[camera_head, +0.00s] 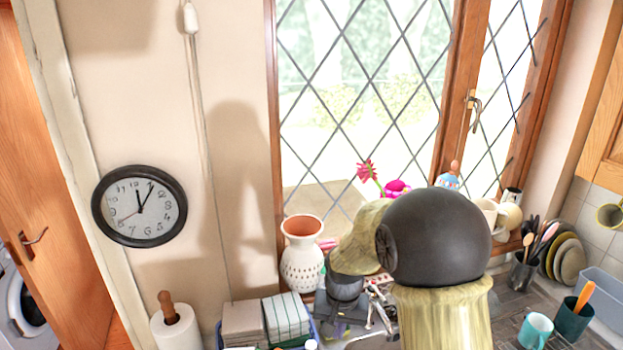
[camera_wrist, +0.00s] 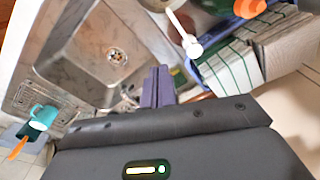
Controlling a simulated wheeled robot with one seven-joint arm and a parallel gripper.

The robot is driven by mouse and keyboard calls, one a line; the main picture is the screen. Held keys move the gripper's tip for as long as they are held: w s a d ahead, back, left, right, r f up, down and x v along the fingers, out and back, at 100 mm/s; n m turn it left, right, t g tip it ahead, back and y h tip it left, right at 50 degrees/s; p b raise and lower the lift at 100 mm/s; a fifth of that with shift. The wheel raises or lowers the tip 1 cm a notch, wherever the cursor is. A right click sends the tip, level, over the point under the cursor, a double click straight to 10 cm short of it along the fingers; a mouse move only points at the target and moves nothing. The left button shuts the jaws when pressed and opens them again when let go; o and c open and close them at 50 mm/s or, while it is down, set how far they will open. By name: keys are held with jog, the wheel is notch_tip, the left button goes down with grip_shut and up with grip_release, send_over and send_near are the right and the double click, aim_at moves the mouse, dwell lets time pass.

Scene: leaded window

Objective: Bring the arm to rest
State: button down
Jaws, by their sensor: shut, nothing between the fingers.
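My gripper (camera_wrist: 158,82) shows in the wrist view with its two purple fingers pressed together, shut and empty. The fingers point over the front edge of a steel sink (camera_wrist: 85,50) and touch nothing that I can see. In the head view my arm, with a large dark rounded joint and pale yellowish links, stands in front of the window and bends down to the left. The dark wrist part is low beside the white vase, and the fingertips are hard to make out there.
A white perforated vase (camera_head: 301,265) and folded cloths (camera_head: 285,318) stand left of my arm. A paper towel roll (camera_head: 176,325) is at lower left. A teal mug (camera_head: 535,330), utensil pot (camera_head: 522,272) and plates (camera_head: 569,259) stand to the right. The leaded window (camera_head: 360,70) is behind.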

jog(key=s+d+f+n+t+b, duration=0.1)
jog(key=s+d+b, duration=0.1)
jog(key=s+d, duration=0.2)
jog(key=s+d+f+n+b, duration=0.1)
jog(key=s+d+b, duration=0.2)
jog(key=s, duration=0.7)
jog(key=shift+s+d+f+t, duration=0.2)
jog(key=shift+d+t, duration=0.2)
jog(key=shift+d, duration=0.75)
